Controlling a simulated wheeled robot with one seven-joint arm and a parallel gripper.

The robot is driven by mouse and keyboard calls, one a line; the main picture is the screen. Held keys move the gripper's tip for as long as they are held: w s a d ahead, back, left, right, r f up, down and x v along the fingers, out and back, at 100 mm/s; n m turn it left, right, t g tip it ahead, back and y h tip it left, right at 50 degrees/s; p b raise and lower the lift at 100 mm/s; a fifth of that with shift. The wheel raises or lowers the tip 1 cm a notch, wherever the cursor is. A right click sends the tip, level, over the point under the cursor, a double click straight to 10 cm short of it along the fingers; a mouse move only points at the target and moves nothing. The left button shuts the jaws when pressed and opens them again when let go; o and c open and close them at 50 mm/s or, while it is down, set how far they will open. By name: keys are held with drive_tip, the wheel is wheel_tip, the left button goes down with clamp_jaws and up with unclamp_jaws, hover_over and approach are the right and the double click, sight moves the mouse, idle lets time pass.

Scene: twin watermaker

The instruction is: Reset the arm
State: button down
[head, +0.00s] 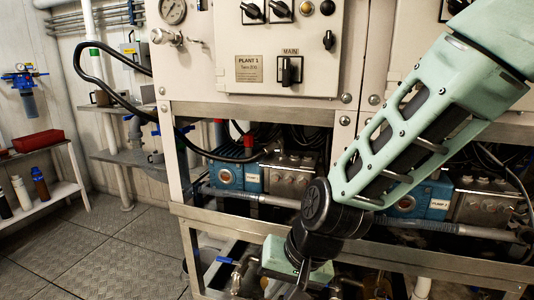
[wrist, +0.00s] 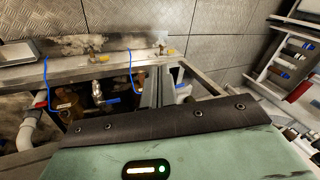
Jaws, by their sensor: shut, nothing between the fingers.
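My arm comes in from the upper right in the head view and bends down at a dark joint. My gripper (head: 299,290) hangs at the bottom of that view, in front of the lower frame of the machine, partly cut off by the picture edge. In the wrist view the gripper's narrow grey fingers (wrist: 158,82) lie together, with nothing visible between them. They are over the open frame with pipes and valves. I cannot tell whether they touch anything.
The white panel (head: 280,47) labelled PLANT 1 stands above blue pumps (head: 236,176) and steel rails (head: 240,231). Blue-handled valves (wrist: 112,101) lie close to the gripper. A shelf with bottles (head: 40,184) stands at left. The plate floor (head: 95,245) is clear there.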

drive_tip(key=s+d+r+n+g+h, duration=0.2)
drive_tip(key=s+d+r+n+h, duration=0.25)
drive_tip(key=s+d+n, duration=0.65)
drive_tip(key=s+r+m+p, duration=0.1)
drive_tip(key=s+r+p, duration=0.1)
drive_tip(key=r+p, duration=0.7)
drive_tip(key=s+d+r+m+p, duration=0.1)
drive_tip(key=s+r+m+p, duration=0.1)
drive_tip(key=r+p, duration=0.7)
drive_tip(key=shift+d+r+y, duration=0.3)
drive_tip(key=shift+r+y, duration=0.05)
drive_tip(key=shift+r, duration=0.3)
